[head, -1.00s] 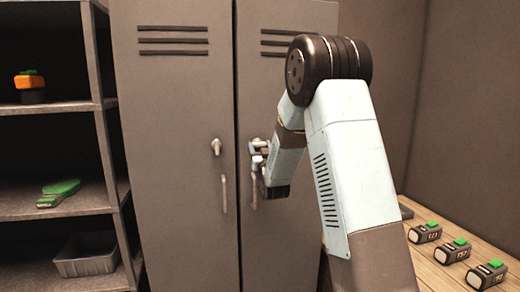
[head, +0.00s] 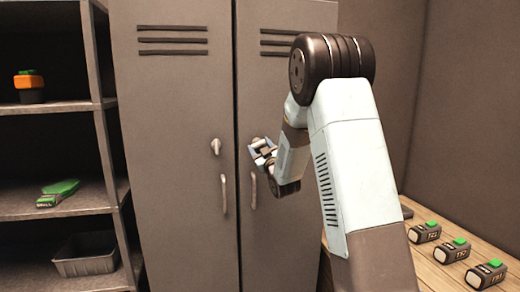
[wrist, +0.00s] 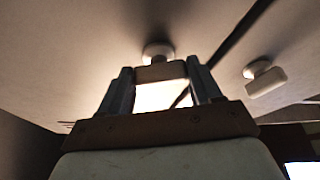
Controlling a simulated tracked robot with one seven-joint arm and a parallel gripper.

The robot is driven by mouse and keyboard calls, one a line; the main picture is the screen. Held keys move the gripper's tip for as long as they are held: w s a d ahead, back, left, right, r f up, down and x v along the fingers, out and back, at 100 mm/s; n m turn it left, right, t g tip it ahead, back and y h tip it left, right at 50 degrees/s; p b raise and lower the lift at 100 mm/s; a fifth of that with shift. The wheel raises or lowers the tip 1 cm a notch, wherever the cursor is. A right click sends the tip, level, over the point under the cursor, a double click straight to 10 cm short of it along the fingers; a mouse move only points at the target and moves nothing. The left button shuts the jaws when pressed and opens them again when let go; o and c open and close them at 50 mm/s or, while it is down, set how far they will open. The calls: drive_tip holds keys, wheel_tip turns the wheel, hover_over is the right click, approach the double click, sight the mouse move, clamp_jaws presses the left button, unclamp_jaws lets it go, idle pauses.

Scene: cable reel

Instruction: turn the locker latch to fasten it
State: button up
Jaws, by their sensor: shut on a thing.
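The grey locker (head: 180,95) has two doors, both standing closed, with a small pale latch on each. My gripper (head: 263,154) is at the right door and shut on the right latch (head: 255,141), which it mostly hides in the head view.
A shelf unit (head: 50,108) at left holds an orange-and-green item, a green brush-like item and a grey bin. A wooden bench (head: 435,275) at right carries several green-topped battery packs.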

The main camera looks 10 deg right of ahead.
drive_tip(key=shift+d+r+n+g+y, duration=0.1)
drive_tip(key=shift+n+g+y, duration=0.65)
drive_tip(key=shift+n, duration=1.8)
drive_tip(key=shift+a+r+n+g+y, duration=0.1)
drive_tip(key=shift+n+g+y, duration=0.65)
drive_tip(key=shift+n, duration=1.85)
drive_tip(key=shift+d+n+g+y, duration=0.1)
drive_tip(key=shift+n+g+y, duration=0.2)
drive_tip(key=shift+n+g, duration=1.55)
drive_tip(key=shift+n+t, duration=0.65)
drive_tip(key=shift+n, duration=0.25)
drive_tip(key=o, duration=0.8)
drive_tip(key=shift+o, duration=1.3)
drive_tip(key=shift+s+d, duration=0.1)
drive_tip(key=v, duration=1.3)
drive_tip(key=shift+s, duration=0.25)
